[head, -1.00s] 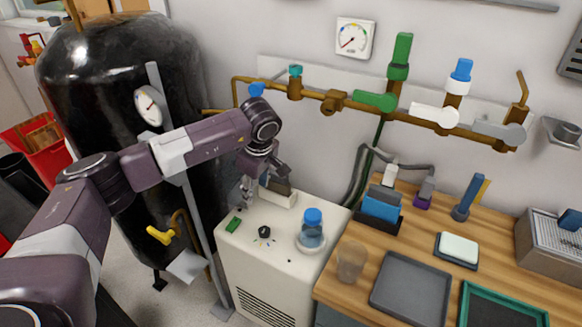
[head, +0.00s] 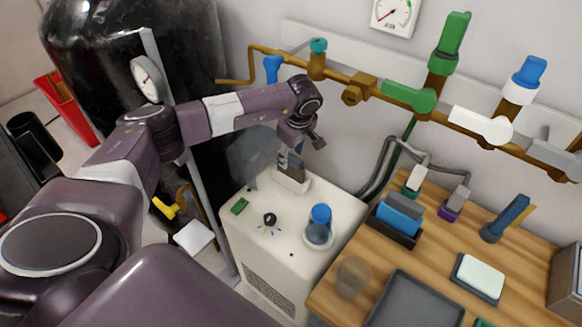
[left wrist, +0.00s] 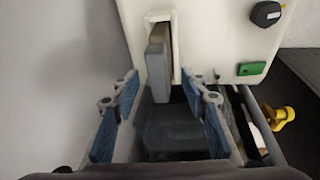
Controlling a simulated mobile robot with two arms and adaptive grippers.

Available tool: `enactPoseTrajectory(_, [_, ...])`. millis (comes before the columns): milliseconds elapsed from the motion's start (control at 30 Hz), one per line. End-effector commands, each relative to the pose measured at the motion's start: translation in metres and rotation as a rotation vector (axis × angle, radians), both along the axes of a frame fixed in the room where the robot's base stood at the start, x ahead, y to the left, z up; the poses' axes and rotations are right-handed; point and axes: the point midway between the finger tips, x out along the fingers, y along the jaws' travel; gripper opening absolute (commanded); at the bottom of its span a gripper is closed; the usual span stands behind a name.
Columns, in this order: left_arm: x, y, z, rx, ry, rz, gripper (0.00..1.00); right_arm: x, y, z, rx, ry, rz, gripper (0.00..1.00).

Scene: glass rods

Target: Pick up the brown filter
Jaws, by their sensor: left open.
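The brown filter (head: 294,173) stands upright in a white slotted holder on top of the white cabinet, partly hidden by my left gripper in the head view. In the left wrist view, a narrow brownish-grey slab (left wrist: 161,40) sits in the white slot; I take it to be the filter. My left gripper (head: 289,157) is over the holder, pointing down. In the left wrist view, its blue-padded fingers (left wrist: 162,92) are spread apart, with the slab ahead, roughly between their tips. Whether they touch it cannot be told. My right gripper is not in view.
The white cabinet (head: 285,228) also bears a green block (head: 240,206), a black knob (head: 269,218) and a blue-capped jar (head: 319,226). A wooden bench with a grey tray (head: 415,303) adjoins it. Brown piping (head: 330,75) runs along the wall behind.

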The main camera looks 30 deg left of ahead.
Motion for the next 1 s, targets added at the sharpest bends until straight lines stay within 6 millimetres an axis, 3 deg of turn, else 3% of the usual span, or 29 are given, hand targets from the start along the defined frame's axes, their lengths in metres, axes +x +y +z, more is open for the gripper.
enactPoseTrajectory(133, [0.003,0.004,-0.014,0.001,0.0,0.002,0.41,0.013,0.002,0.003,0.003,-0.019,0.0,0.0])
enactPoseTrajectory(367, [0.003,0.004,-0.016,0.001,-0.001,0.001,0.41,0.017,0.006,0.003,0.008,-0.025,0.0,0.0])
enactPoseTrajectory(767, [0.003,0.004,-0.016,0.001,-0.001,0.001,0.0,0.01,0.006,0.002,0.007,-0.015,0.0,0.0])
enactPoseTrajectory(1000, [0.004,0.004,-0.015,0.0,-0.004,0.0,0.0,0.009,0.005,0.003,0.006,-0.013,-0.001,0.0])
